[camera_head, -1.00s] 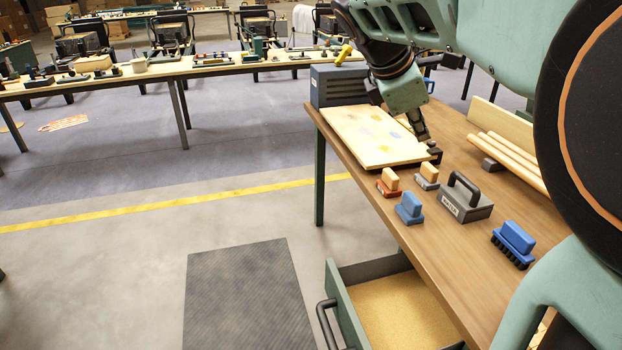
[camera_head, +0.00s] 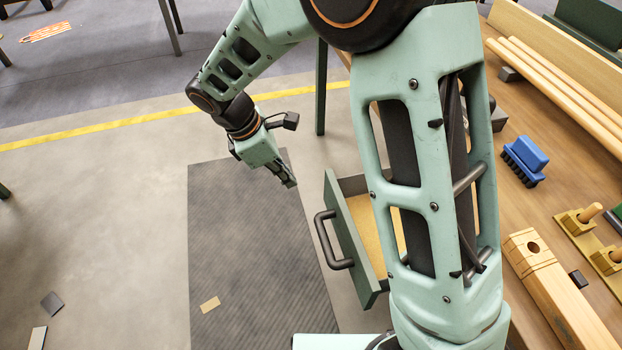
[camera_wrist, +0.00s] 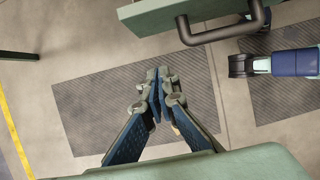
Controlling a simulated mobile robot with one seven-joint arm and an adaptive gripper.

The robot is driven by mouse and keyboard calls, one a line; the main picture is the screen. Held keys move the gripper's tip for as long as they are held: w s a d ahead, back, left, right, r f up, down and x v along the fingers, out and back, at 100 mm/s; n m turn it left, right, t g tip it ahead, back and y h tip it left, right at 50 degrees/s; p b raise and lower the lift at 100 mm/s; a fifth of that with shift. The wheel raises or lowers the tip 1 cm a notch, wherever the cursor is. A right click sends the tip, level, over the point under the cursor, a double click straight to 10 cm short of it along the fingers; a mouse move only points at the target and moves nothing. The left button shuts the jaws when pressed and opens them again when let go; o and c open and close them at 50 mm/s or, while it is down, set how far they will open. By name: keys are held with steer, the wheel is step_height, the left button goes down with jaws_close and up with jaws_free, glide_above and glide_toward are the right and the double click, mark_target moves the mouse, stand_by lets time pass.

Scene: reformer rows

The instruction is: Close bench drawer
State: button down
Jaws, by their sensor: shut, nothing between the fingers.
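The bench drawer stands open, pulled out from under the wooden bench top (camera_head: 530,203). Its green front panel (camera_head: 352,232) and dark bar handle (camera_head: 322,240) show in the head view; part of its tan inside shows behind my arm. My gripper (camera_head: 289,182) is shut and empty, pointing down over the floor mat, to the upper left of the handle and apart from it. In the wrist view my closed fingers (camera_wrist: 156,95) are below the handle (camera_wrist: 225,33) and the drawer front (camera_wrist: 165,12) in the picture, touching neither.
A dark grey mat (camera_head: 235,240) lies on the floor beside the drawer, with a small tan piece (camera_head: 210,304) on it. A blue brush (camera_head: 525,160), wooden rods (camera_head: 560,80) and a wooden block (camera_head: 560,290) rest on the bench. The floor left of the drawer is mostly clear.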

steer(key=w+d+f+b, duration=0.2)
steer(key=d+f, duration=0.5)
steer(key=f, duration=0.1)
steer(key=shift+d+f, duration=0.2)
steer(key=shift+f, duration=0.2)
steer(key=w+d+p, duration=0.1)
steer(key=w+d, duration=0.1)
steer(key=d, duration=0.4)
steer(key=w+d+p, duration=0.2)
steer(key=d, duration=0.5)
steer(key=w+d+p, duration=0.1)
steer(key=w+d, duration=0.1)
steer(key=d, duration=0.5)
steer(key=shift+s+a, duration=0.1)
steer(key=shift+a, duration=0.1)
